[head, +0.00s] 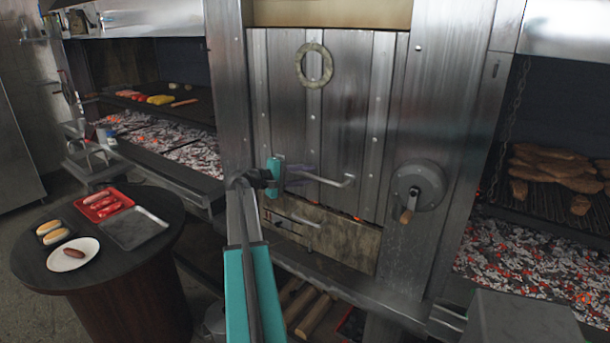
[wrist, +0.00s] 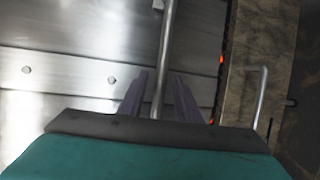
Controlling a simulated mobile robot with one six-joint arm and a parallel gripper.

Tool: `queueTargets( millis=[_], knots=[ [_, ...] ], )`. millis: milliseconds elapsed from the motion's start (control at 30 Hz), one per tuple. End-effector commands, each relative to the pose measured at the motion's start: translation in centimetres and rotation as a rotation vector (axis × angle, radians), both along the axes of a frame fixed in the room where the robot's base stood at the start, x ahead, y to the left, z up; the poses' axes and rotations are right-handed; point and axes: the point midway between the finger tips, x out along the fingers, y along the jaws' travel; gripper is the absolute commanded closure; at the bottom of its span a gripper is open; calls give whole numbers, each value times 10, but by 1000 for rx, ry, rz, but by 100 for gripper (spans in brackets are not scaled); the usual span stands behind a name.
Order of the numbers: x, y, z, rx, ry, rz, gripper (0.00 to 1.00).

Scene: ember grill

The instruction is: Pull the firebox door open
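The firebox door (head: 343,115) is a riveted metal panel with a round ring near its top. It looks closed in its frame, with a faint orange glow along its lower edge. Its bar handle (head: 325,180) runs across the lower part. My gripper (head: 303,174) is at the left part of this handle. In the wrist view, the handle bar (wrist: 166,50) runs between the two purple-grey fingers of my gripper (wrist: 162,92). The fingers are apart, with gaps visible beside the bar, so it is not clamped. The handle's left end is hidden behind my gripper.
A crank wheel (head: 419,187) sticks out right of the door. A lower stone-like panel (head: 335,237) has its own small handle (head: 305,221). A round table (head: 157,254) with food trays stands at left. Hot coals (head: 540,262) lie at right. Logs (head: 312,316) lie below.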

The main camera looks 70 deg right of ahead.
Motion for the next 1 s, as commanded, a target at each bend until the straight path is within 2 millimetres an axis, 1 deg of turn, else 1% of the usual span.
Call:
queueTargets(
  millis=[167,200,367,400,633,767,867,1000],
  knots=[
    [0,0,0,0,0,0,69],
    [0,0,0,0,0,0,71],
    [0,0,0,0,0,0,98],
    [0,0,0,0,0,0,100],
    [0,0,0,0,0,0,100],
    [0,0,4,0,0,0,100],
    [0,0,13,-3,1,1,100],
    [1,-1,34,-9,1,3,100]
  ],
)
